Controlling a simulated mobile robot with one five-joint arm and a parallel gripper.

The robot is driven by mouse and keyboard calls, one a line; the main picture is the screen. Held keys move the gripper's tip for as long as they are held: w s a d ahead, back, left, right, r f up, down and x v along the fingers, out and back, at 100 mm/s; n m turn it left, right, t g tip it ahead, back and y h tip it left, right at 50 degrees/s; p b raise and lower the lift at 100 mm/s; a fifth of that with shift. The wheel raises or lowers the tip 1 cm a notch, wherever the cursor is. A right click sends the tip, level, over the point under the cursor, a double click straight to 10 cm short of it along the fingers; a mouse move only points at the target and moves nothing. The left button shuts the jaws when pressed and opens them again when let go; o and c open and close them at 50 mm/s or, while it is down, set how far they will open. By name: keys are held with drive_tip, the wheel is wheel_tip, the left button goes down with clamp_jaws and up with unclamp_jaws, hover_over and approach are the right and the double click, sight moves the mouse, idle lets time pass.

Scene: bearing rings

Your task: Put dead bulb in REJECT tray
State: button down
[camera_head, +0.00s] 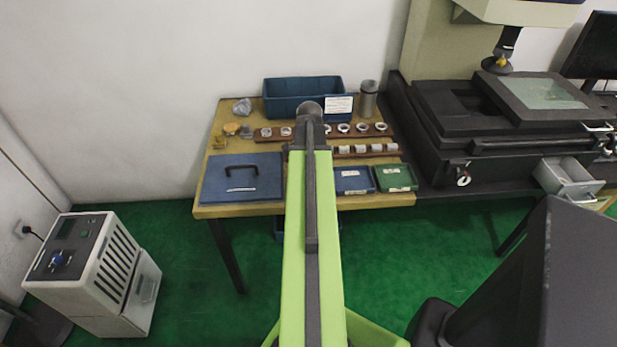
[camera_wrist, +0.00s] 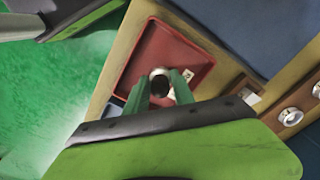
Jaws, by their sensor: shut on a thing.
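The dead bulb (camera_wrist: 159,79) shows in the wrist view as a small round piece with a white rim and a dark middle. My gripper (camera_wrist: 164,92) has its two green fingers shut on it. The bulb is over the red tray (camera_wrist: 178,45), which has a small white label at its right side. I cannot tell how high the bulb is above the tray floor. In the head view my own arm hides the gripper, the bulb and the red tray.
A blue bin (camera_head: 300,92) and grey cylinder (camera_head: 368,98) stand behind. A black machine (camera_head: 455,150) is at right.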

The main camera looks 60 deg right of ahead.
drive_tip(key=c, duration=1.1)
unclamp_jaws()
drive_tip(key=shift+o, duration=0.2)
wheel_tip(320, 180, up, 12)
drive_tip(key=p, duration=1.2)
drive_tip(key=shift+r+p, duration=0.2)
drive_tip(key=shift+p, duration=0.15)
drive_tip(key=shift+f, duration=0.1)
